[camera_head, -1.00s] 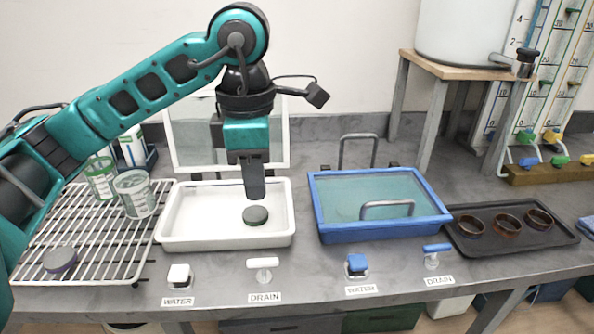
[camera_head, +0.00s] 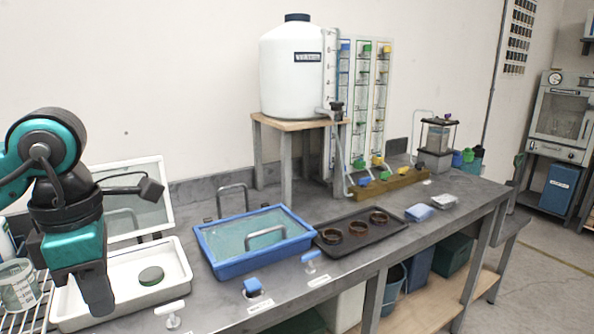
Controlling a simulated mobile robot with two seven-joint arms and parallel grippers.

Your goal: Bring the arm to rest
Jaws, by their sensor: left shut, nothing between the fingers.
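My left gripper (camera_head: 97,290) is at the left of the head view, pointing down over the front left part of the white tray. It is shut and empty. The white tray (camera_head: 180,262) holds a dark green round disc (camera_head: 151,276), which lies to the right of the gripper and apart from it. A raised clear lid (camera_head: 140,195) stands behind the tray, partly hidden by my arm. My right gripper does not show.
A blue-framed basin with a closed glass lid (camera_head: 255,235) stands right of the white tray. A black tray (camera_head: 335,252) with brown rings lies beyond it. A white tank (camera_head: 291,75) stands on a wooden stand behind. Drain and water levers line the front edge.

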